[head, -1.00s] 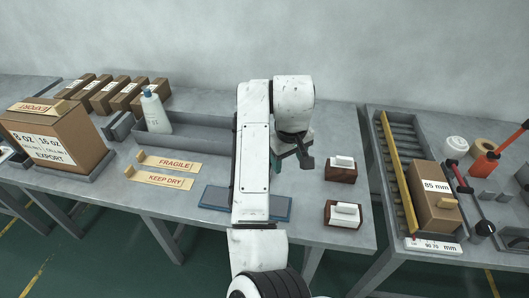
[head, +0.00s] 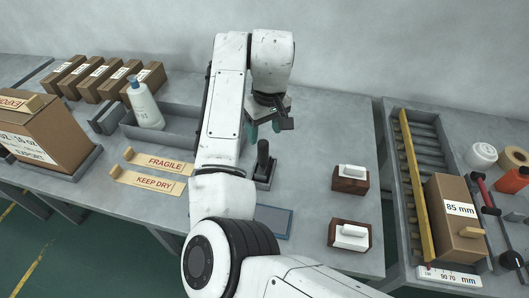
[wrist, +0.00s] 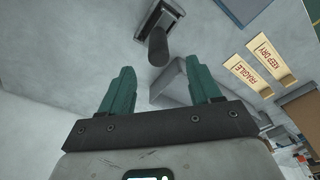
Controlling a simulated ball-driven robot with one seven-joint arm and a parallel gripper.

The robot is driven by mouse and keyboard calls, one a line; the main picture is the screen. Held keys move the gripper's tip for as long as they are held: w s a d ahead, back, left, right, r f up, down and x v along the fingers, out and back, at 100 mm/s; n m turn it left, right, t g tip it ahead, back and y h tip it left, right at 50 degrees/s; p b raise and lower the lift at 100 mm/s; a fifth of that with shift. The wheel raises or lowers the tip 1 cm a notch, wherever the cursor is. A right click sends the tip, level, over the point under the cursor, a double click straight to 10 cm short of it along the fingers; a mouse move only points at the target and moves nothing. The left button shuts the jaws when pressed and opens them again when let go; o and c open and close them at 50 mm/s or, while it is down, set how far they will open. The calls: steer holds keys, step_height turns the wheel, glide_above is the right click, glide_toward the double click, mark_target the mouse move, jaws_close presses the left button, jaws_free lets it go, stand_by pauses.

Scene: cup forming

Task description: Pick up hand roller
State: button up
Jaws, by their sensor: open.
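An upright black handle (head: 263,158) stands on a grey base (head: 265,180) on the middle table, just right of my arm. It looks like the hand roller, but no roller head can be made out. In the wrist view the handle (wrist: 158,45) points towards the camera, beyond the fingertips and roughly between them. My gripper (head: 264,127) has teal fingers and hangs behind the handle in the head view, clear of it. In the wrist view my gripper (wrist: 164,76) is open, with nothing between its fingers.
A blue mat (head: 275,220) lies in front of the handle. Two wooden blocks with white tops (head: 350,179) (head: 349,235) stand to the right. A grey tray (head: 180,125) holds a white bottle (head: 145,104) on the left. Yellow cards (head: 160,162) lie nearby.

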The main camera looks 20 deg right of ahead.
mark_target(263, 142)
steer(key=f, duration=0.3)
steer(key=w+f, duration=0.1)
steer(key=f, duration=0.2)
steer(key=f+p, duration=0.1)
steer(key=f, duration=0.1)
steer(key=shift+w+f, duration=0.3)
steer(key=shift+f, duration=0.1)
jaws_close()
